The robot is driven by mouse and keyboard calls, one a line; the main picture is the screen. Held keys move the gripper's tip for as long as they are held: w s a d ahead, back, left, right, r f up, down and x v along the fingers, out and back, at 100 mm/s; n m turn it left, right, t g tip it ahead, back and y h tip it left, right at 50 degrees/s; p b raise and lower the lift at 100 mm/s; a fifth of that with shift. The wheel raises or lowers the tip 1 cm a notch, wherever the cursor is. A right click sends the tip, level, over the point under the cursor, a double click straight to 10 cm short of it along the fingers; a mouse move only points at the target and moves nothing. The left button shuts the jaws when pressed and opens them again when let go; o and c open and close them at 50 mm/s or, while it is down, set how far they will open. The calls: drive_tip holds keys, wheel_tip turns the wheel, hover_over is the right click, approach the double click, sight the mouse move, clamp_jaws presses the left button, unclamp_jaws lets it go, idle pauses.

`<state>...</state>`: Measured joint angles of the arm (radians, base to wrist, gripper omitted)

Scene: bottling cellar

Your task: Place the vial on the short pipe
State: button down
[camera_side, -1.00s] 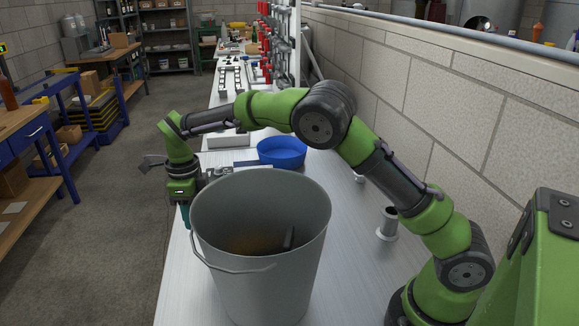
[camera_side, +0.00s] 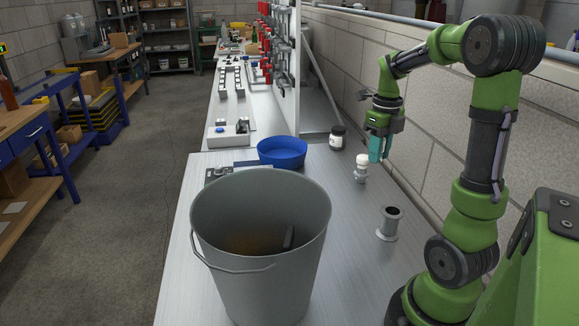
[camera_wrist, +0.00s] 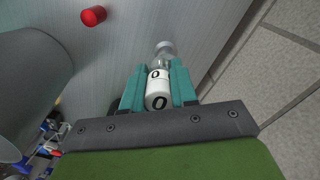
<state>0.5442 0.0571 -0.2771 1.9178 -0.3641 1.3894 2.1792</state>
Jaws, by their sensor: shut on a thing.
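My gripper (camera_side: 376,156) hangs with its teal fingers pointing down, above the right side of the bench. In the wrist view my gripper (camera_wrist: 158,92) is shut on the vial (camera_wrist: 157,98), a white cylinder with black ring-like marks. A pale, clear-looking piece (camera_wrist: 165,48) shows just past it; I cannot tell whether it belongs to the vial. The short pipe (camera_side: 389,223), a grey upright tube on a flange, stands on the bench nearer the camera, apart from the gripper.
A big grey bucket (camera_side: 262,245) stands at front left. A blue bowl (camera_side: 282,152) lies behind it. A red cylinder (camera_wrist: 93,16) shows in the wrist view. The block wall (camera_side: 460,150) bounds the right.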

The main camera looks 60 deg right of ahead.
drive_tip(key=s+a+f, duration=0.2)
drive_tip(key=s+f, duration=0.1)
drive_tip(key=s, duration=0.3)
hover_over(393, 211)
wheel_tip(393, 211, down, 4)
drive_tip(key=shift+m, duration=0.3)
drive_tip(key=shift+f, duration=2.1)
drive_tip(key=shift+f, duration=0.2)
drive_tip(key=c, duration=0.9)
unclamp_jaws()
wheel_tip(393, 211, up, 12)
drive_tip(key=shift+d+r, duration=0.1)
drive_tip(key=shift+r, duration=0.15)
